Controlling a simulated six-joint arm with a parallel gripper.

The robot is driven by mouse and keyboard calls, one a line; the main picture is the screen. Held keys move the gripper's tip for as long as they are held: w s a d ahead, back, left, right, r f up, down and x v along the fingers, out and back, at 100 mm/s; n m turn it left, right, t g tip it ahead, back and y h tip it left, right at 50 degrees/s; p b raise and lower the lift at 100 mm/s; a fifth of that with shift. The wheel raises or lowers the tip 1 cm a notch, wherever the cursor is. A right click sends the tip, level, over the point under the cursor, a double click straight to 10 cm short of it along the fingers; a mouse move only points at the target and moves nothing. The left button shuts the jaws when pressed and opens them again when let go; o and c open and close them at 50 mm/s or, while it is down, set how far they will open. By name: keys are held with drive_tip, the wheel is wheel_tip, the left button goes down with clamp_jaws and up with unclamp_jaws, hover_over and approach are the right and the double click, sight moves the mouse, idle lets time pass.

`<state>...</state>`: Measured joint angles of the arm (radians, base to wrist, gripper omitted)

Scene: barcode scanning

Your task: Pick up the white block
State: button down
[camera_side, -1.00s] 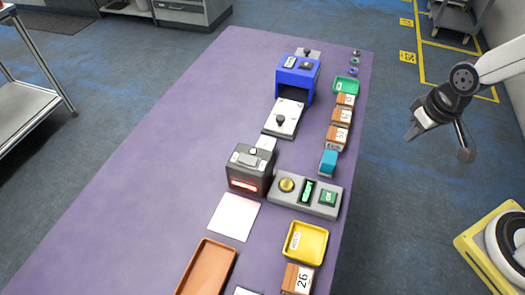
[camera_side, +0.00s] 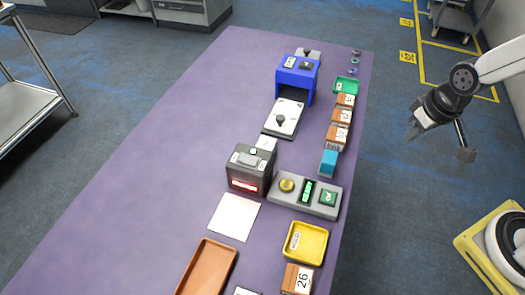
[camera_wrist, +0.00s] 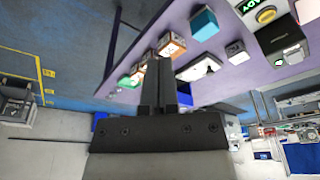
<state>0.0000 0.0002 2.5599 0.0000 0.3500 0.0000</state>
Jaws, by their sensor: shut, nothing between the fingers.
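The white block (camera_side: 266,143) appears as a small pale cube at the back right corner of the dark scanner on the purple table. Its lower part is hidden by the scanner in the side view. In the wrist view it looks like a pale cube (camera_wrist: 237,52) on the table, right of my fingers. My gripper (camera_side: 412,132) is in the air off the right edge of the table, well apart from the block. In the wrist view its fingers (camera_wrist: 165,50) are together, with nothing between them.
The dark scanner (camera_side: 249,172) glows red at its front. A grey button panel (camera_side: 312,207), a teal block (camera_side: 328,163), several numbered brown boxes (camera_side: 341,116), a blue housing (camera_side: 298,68) and a yellow tray (camera_side: 305,257) line the table's right side. The table's left side (camera_side: 150,160) is clear.

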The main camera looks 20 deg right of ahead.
unclamp_jaws()
idle(0.3)
